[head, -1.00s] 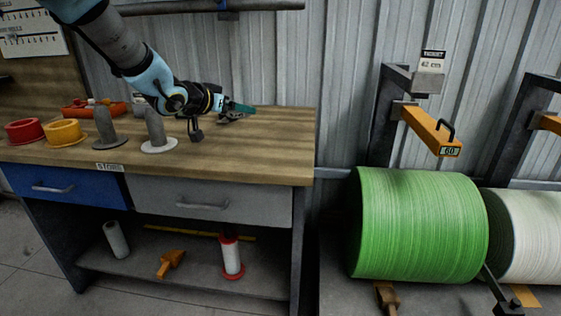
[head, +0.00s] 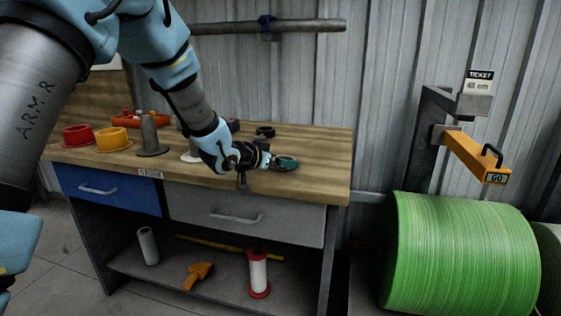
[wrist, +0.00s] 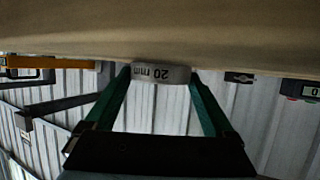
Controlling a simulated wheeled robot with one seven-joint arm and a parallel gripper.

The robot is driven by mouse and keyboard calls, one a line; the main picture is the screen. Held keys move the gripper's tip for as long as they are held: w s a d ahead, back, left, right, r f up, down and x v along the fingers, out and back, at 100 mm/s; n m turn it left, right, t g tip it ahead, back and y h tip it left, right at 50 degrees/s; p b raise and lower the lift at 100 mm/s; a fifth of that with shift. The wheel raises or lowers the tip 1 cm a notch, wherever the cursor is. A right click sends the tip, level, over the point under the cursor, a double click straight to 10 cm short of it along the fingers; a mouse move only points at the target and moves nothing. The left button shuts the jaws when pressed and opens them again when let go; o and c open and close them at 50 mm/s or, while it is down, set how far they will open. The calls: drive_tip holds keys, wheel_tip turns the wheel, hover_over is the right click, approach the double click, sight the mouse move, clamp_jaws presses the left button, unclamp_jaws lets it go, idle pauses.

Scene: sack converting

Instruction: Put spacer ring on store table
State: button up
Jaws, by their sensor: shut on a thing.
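The store table (head: 325,150) has a wooden top with a label plate on its front edge. My gripper (head: 287,162) is low over its right part, near the front edge. In the wrist view my gripper (wrist: 160,78) has its green fingers shut on a pale grey spacer ring (wrist: 160,73) marked "20 mm", which appears upside down. The ring lies against the edge of the tabletop in that picture; whether it touches the wood I cannot tell. In the head view the ring is small and partly hidden by the fingers.
A dark ring-like part (head: 265,131) lies behind my gripper. The right end is bare. A green roll (head: 460,255) stands right of the table.

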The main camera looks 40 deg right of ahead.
drive_tip(key=shift+f, duration=0.1)
drive_tip(key=o, duration=1.4)
